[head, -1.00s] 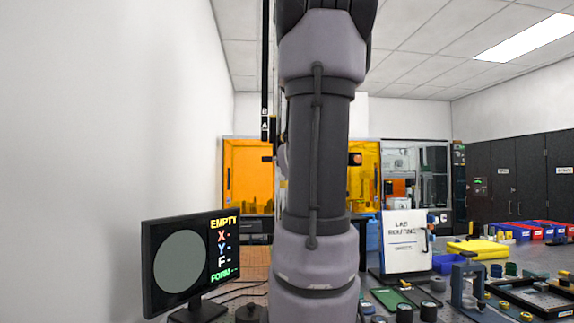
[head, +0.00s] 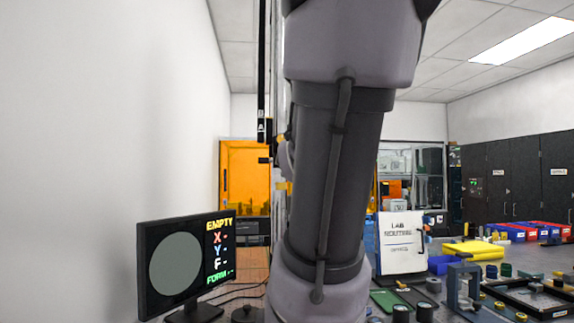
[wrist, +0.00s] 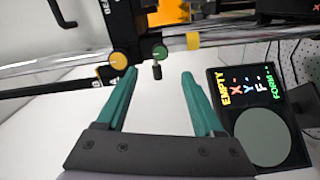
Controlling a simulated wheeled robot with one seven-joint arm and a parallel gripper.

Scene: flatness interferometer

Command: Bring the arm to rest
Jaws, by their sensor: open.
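My gripper (wrist: 160,78) shows in the wrist view with its two green fingers spread apart and nothing between them. Beyond the fingertips are a yellow-faced knob (wrist: 118,61) and a green knob (wrist: 160,51) on a black fixture; I cannot tell how far off they are. In the head view my grey arm stands upright across the middle, leaning slightly, and hides what is behind it. My gripper is not visible in the head view.
A monitor (head: 185,264) reading EMPTY stands at left; it also shows in the wrist view (wrist: 262,115). A white wall is close on the left.

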